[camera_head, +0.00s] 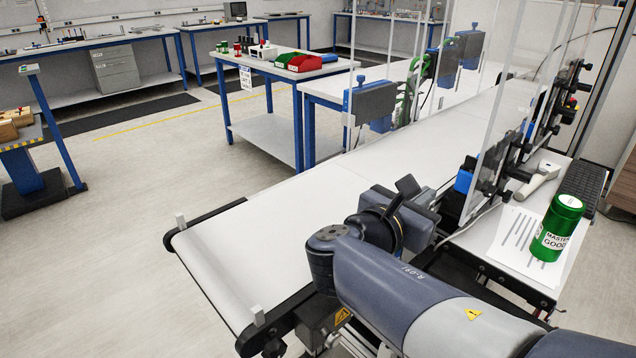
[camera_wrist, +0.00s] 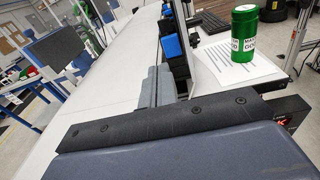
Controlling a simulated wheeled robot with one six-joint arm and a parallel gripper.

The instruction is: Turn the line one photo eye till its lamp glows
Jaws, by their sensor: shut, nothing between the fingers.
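A small blue sensor-like box (camera_head: 463,181) sits at the right edge of the near belt, below the clear guard. A blue block (camera_wrist: 172,47) also shows just beyond my fingers in the wrist view. I cannot tell whether either is the line one photo eye, and no glowing lamp is clear. My gripper (camera_head: 428,196) is over the near belt's right side, close to the blue box. In the wrist view, its grey fingers (camera_wrist: 159,78) are together and empty. I cannot tell whether they touch anything.
A green can (camera_head: 562,222) marked "MASTER GOOD" stands on a printed sheet (camera_head: 520,240) on the right side table. Clear guard panels (camera_head: 505,150) rise along the belt's right edge. The near belt (camera_head: 240,235) is bare. Red and green bins (camera_head: 298,62) stand on a table behind.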

